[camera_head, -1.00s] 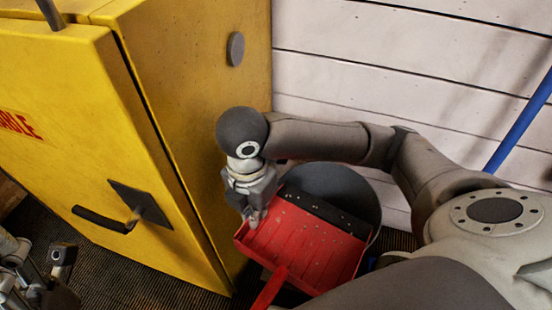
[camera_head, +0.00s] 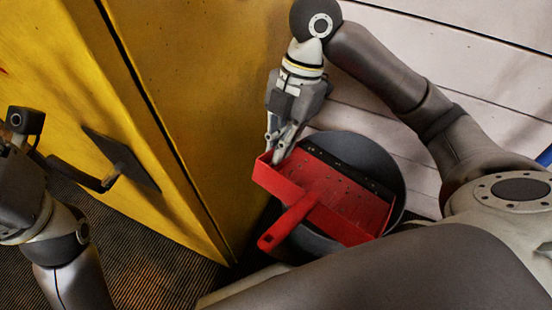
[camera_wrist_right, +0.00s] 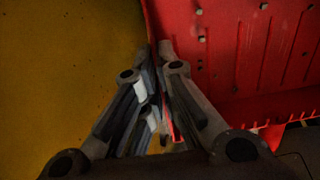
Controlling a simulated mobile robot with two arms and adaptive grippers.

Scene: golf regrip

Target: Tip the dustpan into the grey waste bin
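The red dustpan (camera_head: 335,200) is over the round dark grey waste bin (camera_head: 375,152), its black lip toward the bin's far side and its handle (camera_head: 285,225) toward the lower left. It is tilted, and small bits show on its floor, also in the right wrist view (camera_wrist_right: 240,50). My right gripper (camera_head: 274,158) is shut on the dustpan's side wall at its left corner; its fingers meet at the red edge in the wrist view (camera_wrist_right: 157,50). My left gripper (camera_head: 20,160) is at the left edge, away from the dustpan; its fingers are unclear. The dustpan hides much of the bin.
A yellow cabinet (camera_head: 190,80) with a black handle (camera_head: 80,172) stands left of the bin, close to my right gripper. A white plank wall (camera_head: 470,60) is behind the bin. Dark ribbed floor (camera_head: 150,265) shows at the lower left.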

